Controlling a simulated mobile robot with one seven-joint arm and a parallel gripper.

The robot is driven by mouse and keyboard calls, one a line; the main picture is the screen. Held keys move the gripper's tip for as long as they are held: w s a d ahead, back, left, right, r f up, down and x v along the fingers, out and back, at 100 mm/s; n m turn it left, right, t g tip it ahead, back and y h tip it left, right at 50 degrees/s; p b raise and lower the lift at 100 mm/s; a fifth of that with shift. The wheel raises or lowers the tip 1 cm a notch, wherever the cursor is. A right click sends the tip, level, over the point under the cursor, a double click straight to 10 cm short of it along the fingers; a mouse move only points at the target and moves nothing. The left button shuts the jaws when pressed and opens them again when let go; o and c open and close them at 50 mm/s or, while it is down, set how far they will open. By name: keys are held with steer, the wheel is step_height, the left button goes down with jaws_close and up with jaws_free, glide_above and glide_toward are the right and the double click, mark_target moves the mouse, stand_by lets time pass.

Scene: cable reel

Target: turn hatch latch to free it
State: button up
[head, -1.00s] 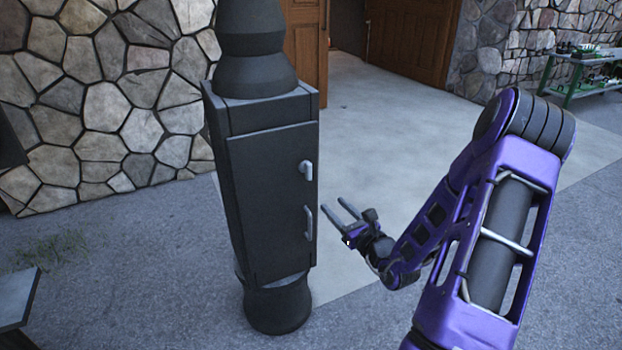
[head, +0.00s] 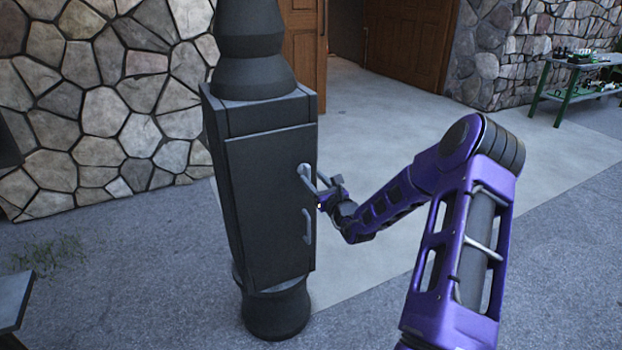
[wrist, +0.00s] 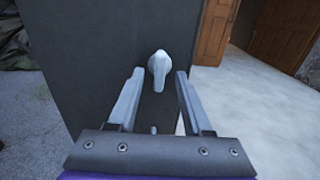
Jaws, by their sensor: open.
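The hatch (head: 262,195) is the dark front panel of a black post-like cabinet, and it looks closed. Its grey latch (head: 304,172) sits near the panel's upper right edge, with a grey bar handle (head: 307,226) below it. In the wrist view the latch (wrist: 158,68) is a light grey knob with a tapered lever, seen just ahead of and between the fingertips. My gripper (head: 314,186) is open beside the latch, one finger on each side of it in the wrist view (wrist: 156,88). I cannot tell whether the fingers touch it.
A stone wall (head: 90,90) stands behind at left and wooden doors (head: 405,40) at the back. A green table (head: 575,90) with small items is at far right. The paved floor right of the cabinet is clear.

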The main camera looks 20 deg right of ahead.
mark_target(306, 172)
steer(key=shift+w, duration=1.1)
jaws_close()
